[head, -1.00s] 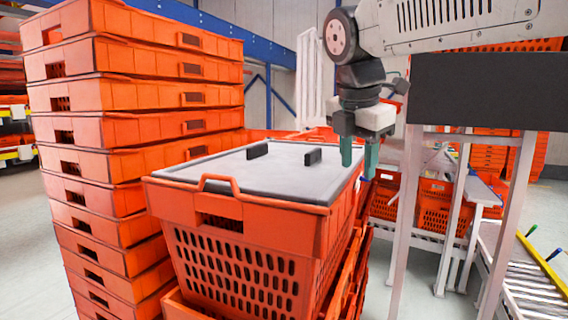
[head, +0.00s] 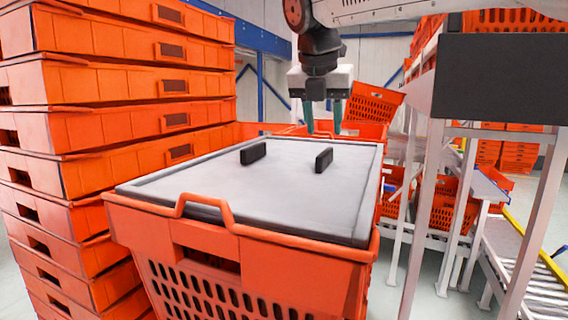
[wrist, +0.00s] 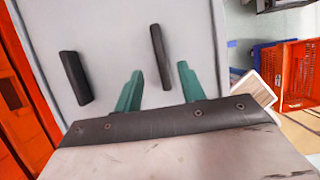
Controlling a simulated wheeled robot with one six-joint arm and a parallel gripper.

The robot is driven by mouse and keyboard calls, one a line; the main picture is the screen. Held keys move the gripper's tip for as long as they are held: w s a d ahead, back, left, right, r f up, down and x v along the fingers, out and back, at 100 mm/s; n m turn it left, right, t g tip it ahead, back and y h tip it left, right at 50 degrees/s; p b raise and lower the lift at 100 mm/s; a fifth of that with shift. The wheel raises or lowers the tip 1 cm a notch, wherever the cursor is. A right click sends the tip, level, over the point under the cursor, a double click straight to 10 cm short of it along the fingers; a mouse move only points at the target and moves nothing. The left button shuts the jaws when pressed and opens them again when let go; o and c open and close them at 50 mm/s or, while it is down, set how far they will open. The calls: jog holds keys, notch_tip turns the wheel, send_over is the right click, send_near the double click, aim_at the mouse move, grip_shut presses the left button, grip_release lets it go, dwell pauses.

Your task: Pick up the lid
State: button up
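The grey lid (head: 230,192) lies flat on top of an orange tote (head: 262,268), with two black upright handles, a left one (head: 253,153) and a right one (head: 324,159). In the wrist view the lid (wrist: 120,30) fills the middle, with its left handle (wrist: 75,77) and right handle (wrist: 161,57). My gripper (head: 323,125) hangs above the far part of the lid, its two green fingers apart and nothing between them. In the wrist view my gripper (wrist: 160,82) shows its fingertips below the right handle, one to each side of it.
A tall stack of orange totes (head: 120,110) stands close at the left. A black panel (head: 500,80) on a metal frame stands at the right, beside a roller conveyor (head: 515,250). More orange totes (head: 440,205) sit behind the frame.

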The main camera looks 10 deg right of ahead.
aim_at(325, 151)
jog(key=x, duration=0.7)
jog(key=shift+f, duration=0.2)
jog(key=shift+s, duration=0.1)
grip_shut()
